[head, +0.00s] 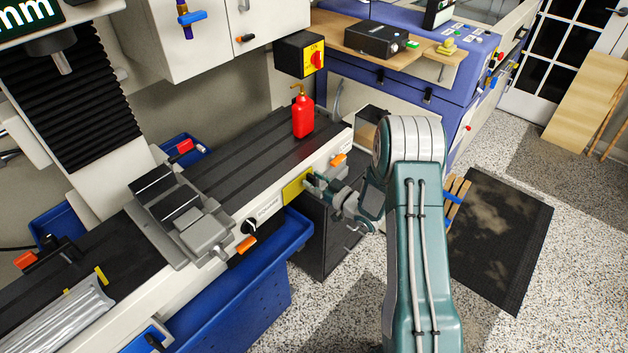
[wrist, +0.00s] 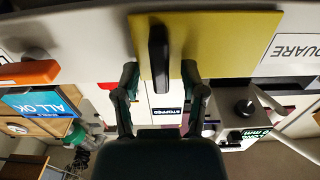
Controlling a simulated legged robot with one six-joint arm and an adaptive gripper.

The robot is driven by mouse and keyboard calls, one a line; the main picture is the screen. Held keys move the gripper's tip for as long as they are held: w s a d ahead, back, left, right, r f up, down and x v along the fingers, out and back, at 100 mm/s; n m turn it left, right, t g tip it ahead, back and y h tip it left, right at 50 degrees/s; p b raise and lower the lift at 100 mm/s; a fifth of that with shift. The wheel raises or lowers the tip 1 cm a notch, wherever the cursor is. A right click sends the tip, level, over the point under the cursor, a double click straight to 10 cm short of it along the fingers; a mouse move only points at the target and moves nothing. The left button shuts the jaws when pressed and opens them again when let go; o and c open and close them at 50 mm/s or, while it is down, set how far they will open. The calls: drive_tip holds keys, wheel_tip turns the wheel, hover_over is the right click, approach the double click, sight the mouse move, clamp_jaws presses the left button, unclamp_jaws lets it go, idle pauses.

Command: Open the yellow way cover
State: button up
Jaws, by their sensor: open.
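The yellow way cover (head: 294,189) is a flat plate on the front side of the machine table in the head view. In the wrist view the yellow cover (wrist: 215,40) fills the top middle, with a dark upright handle (wrist: 158,58) on it. My gripper (head: 309,181) is at the cover's right end in the head view. In the wrist view my gripper (wrist: 160,75) is open, with one finger on each side of the handle. I see gaps on both sides of the handle. The cover lies against the table side.
A red bottle (head: 303,113) stands on the machine table (head: 240,150) above the cover. An orange handle (head: 338,160) is to the right of the cover, and a black knob (head: 250,226) is to its left. A blue tray (head: 265,262) juts out below.

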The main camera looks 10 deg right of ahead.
clamp_jaws()
drive_tip(key=shift+s+h, duration=0.15)
drive_tip(key=shift+h, duration=0.15)
